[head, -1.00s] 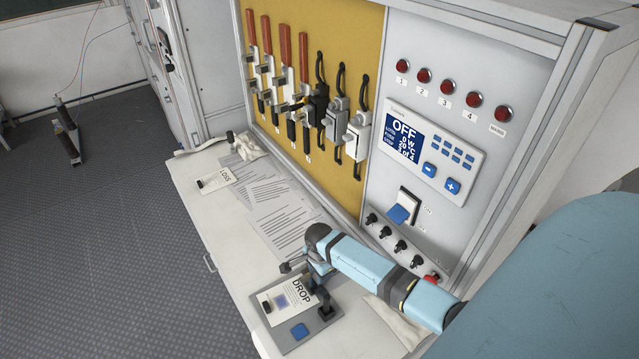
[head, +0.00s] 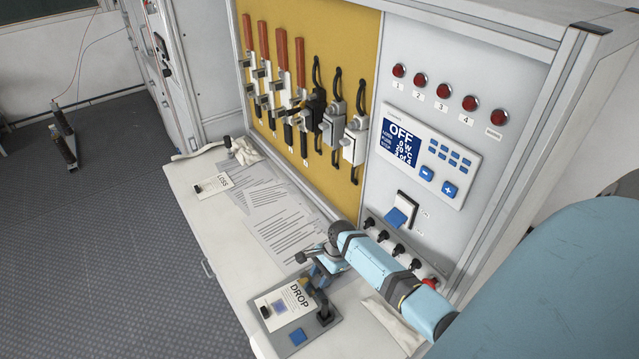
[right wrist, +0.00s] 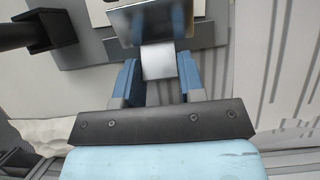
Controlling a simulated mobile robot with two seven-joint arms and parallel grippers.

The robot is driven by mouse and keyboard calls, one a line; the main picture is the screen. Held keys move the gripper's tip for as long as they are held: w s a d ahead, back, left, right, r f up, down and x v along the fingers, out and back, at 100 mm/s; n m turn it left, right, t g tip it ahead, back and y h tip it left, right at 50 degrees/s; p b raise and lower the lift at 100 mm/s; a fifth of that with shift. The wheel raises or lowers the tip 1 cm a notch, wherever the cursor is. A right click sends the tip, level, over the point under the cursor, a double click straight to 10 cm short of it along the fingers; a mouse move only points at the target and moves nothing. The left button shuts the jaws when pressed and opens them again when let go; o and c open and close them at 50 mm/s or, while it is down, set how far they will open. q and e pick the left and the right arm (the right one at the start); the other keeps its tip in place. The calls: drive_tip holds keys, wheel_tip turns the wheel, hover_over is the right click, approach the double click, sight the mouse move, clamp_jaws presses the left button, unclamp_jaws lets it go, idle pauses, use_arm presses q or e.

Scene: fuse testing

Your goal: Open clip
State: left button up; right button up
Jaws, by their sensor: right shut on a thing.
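The grey test board marked DROP (head: 276,310) lies on the bench in the head view, with a blue button and a black clip post (head: 324,312) at its right corner. My right gripper (head: 318,278) is at the board's far edge and hides part of the clip there. In the right wrist view the two blue fingers (right wrist: 157,80) are on either side of a pale metal piece (right wrist: 158,60), which joins a shiny plate (right wrist: 150,22). This looks like the clip's metal part, though its full shape is hidden. My left gripper is out of view.
Printed sheets (head: 270,215) and a LOSS card (head: 213,186) lie on the bench. Behind stand a yellow panel (head: 345,60) with several switches and a control panel with a display (head: 400,140). A pale cloth (head: 398,325) lies beside my right arm.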

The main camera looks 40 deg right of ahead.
drive_tip(key=shift+d+f+y, duration=0.15)
drive_tip(key=shift+f+y, duration=0.1)
drive_tip(key=shift+y, duration=0.75)
drive_tip(key=o, duration=0.9)
drive_tip(key=shift+o, duration=0.2)
wheel_tip(320, 180, up, 20)
drive_tip(key=shift+b, duration=0.4)
